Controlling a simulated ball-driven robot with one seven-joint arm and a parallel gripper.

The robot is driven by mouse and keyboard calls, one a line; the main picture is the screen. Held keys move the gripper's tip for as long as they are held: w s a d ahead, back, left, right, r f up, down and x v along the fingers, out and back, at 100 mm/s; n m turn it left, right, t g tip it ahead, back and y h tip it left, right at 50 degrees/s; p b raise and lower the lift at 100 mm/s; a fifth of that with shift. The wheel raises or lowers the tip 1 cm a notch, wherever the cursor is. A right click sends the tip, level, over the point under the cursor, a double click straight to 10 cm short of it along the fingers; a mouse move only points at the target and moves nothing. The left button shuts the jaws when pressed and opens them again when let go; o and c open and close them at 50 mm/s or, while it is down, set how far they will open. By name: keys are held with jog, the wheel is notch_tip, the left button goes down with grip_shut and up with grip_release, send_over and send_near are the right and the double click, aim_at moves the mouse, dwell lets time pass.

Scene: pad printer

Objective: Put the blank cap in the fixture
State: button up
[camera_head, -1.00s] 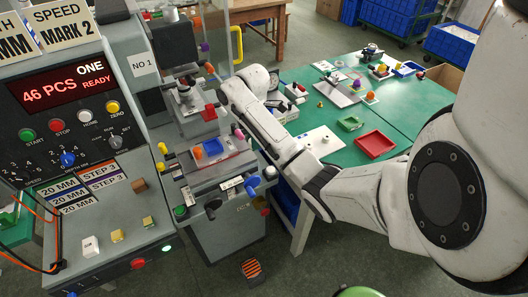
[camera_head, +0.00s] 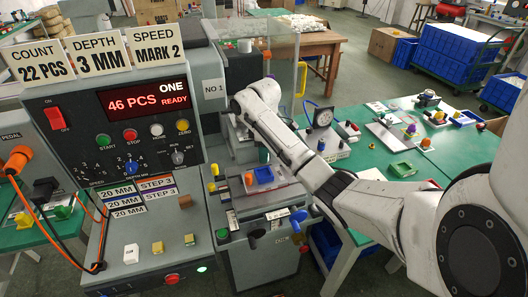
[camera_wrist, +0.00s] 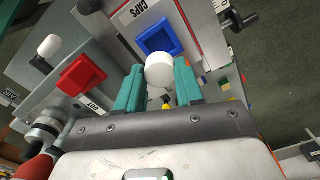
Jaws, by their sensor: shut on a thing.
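My gripper (camera_wrist: 160,88) shows in the wrist view with two teal fingers shut on a white round cap (camera_wrist: 159,69). A square blue holder (camera_wrist: 173,26) with a sunken middle lies just beyond the cap in that view, near a CAPS label. Its recess looks empty. The cap appears apart from it, though the height between them is hard to tell. A blue square piece (camera_head: 263,174) also shows on the machine's front bed in the head view. There my arm reaches over the machine from the right, and its fingers and the cap are hidden.
A square red piece (camera_wrist: 82,75) sits on a grey block left of my gripper. A white-topped knob (camera_wrist: 49,47) and a black-handled crank (camera_wrist: 238,19) stand nearby. The control panel (camera_head: 110,130) is left of the bed; the green table (camera_head: 400,160) is right.

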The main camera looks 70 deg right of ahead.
jog(key=shift+r+p, duration=0.15)
jog(key=shift+p, duration=0.2)
jog(key=b, duration=0.3)
send_over(264, 174)
jog(key=shift+f, duration=2.75)
jog(key=shift+f, duration=0.8)
jog(key=o, duration=1.1)
notch_tip(264, 174, up, 6)
jog(key=p, duration=0.6)
jog(key=shift+a+f, duration=0.1)
